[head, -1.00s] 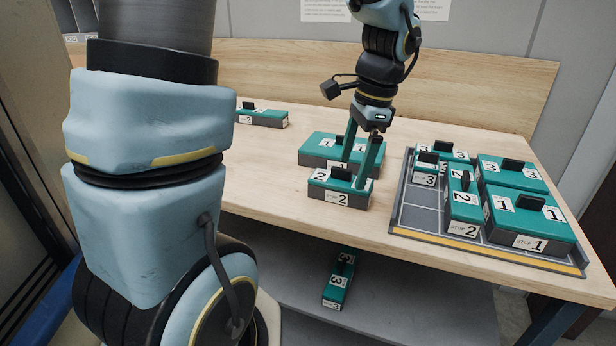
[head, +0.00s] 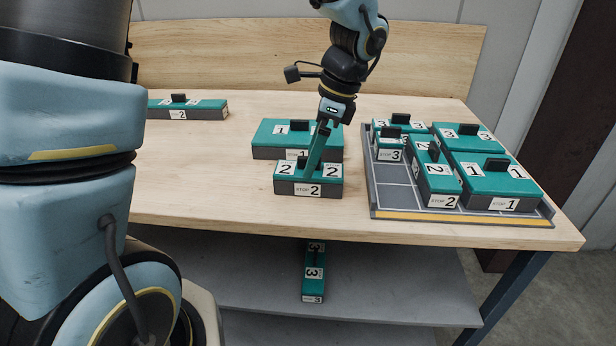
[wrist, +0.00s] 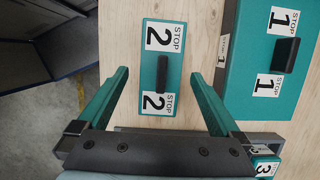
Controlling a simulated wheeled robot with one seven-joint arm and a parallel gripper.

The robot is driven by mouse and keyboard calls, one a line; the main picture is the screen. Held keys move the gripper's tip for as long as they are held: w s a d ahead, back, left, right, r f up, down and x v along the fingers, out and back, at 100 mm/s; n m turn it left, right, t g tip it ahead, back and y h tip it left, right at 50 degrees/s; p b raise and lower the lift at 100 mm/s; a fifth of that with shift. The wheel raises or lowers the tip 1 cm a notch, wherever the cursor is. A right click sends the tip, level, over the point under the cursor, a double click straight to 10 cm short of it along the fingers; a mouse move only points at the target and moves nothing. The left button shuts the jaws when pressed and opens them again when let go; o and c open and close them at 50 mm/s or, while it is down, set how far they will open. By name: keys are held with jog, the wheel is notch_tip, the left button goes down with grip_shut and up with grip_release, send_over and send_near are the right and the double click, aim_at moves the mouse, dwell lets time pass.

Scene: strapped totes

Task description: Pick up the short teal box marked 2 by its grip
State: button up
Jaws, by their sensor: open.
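The short teal box marked 2 (head: 309,189) stands on the table in front of a wider box marked 1. It has a dark grey base, white labels and a black upright grip on top. The wrist view shows this box (wrist: 152,98) from above, with its grip (wrist: 162,73) lying along its length. My gripper (head: 315,158) is open above the box, and its teal fingers overlap in the head view. In the wrist view my gripper (wrist: 160,75) has one finger on each side of the box, with nothing held. Fingertip height above the box is unclear.
The box marked 1 (head: 265,138) is close behind, and right in the wrist view (wrist: 240,75). A grey tray (head: 395,198) at right holds several boxes, with free cells. Another box marked 2 (head: 215,108) is at far left. A box marked 3 (head: 314,280) lies on the lower shelf.

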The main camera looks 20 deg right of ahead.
jog(key=x, duration=0.5)
jog(key=shift+w+a+r+p, duration=0.1)
jog(key=shift+w+p, duration=0.05)
jog(key=shift+p, duration=0.25)
jog(key=shift+c, duration=0.4)
grip_shut()
